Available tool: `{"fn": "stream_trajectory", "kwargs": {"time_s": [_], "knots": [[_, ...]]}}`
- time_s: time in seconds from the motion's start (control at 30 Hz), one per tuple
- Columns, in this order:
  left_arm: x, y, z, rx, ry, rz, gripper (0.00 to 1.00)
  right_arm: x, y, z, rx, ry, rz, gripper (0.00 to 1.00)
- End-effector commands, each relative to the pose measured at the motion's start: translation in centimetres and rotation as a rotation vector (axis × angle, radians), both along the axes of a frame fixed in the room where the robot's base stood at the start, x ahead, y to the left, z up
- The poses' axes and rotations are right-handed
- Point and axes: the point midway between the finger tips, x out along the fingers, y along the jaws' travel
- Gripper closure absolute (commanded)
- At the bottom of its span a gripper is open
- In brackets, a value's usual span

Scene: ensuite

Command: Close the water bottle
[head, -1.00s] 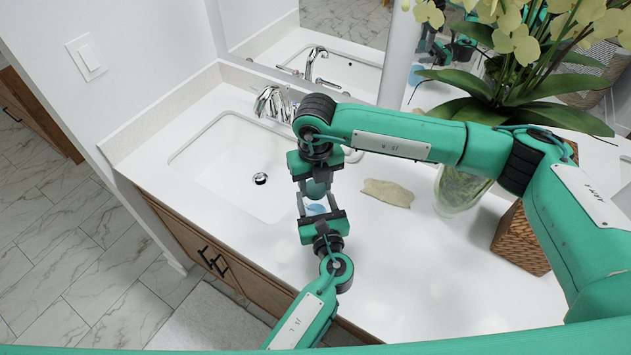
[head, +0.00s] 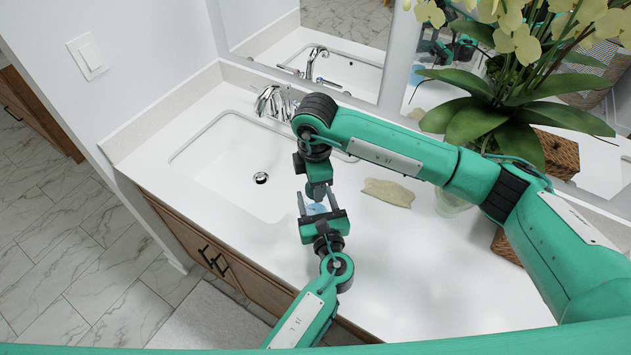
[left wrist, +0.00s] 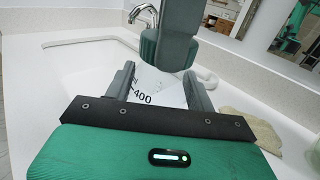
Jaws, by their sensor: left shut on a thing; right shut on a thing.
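The water bottle (head: 317,209) is pale and bluish in the head view, and its white side with dark print shows in the left wrist view (left wrist: 158,88). My left gripper (head: 317,203) is shut on it from the front, with one finger on each side. My right gripper (head: 318,188) comes down from above and is shut on the dark teal ribbed cap (left wrist: 148,47). The cap is right over the bottle's top and partly hidden by a right finger. I cannot tell whether the cap touches the bottle or is seated.
The sink (head: 235,165) with its chrome faucet (head: 270,101) is to the left. A tan stone-like piece (head: 388,192) lies to the right on the white counter. A potted orchid (head: 500,95) and a woven basket (head: 505,245) stand further right. The front right counter is clear.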

Motion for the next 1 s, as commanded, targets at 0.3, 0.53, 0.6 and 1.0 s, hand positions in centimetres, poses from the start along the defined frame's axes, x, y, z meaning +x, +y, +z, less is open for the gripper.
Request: {"fn": "stream_trajectory", "kwargs": {"time_s": [0.3, 0.53, 0.6, 1.0], "knots": [[-0.04, -0.02, -0.07, 0.001, 0.001, -0.001, 1.0, 0.08, 0.09, 0.05, 0.003, -0.001, -0.413, 0.81], [-0.05, -0.03, -0.08, 0.001, 0.001, -0.001, 1.0, 0.1, 0.05, 0.06, 0.002, -0.001, -0.46, 0.81], [-0.05, -0.03, -0.08, 0.001, 0.001, -0.001, 1.0, 0.1, 0.04, 0.06, 0.002, -0.001, -0.459, 0.81], [-0.05, -0.03, -0.08, 0.001, 0.002, -0.001, 1.0, 0.08, 0.03, 0.01, 0.001, 0.0, -0.456, 0.35]]}}
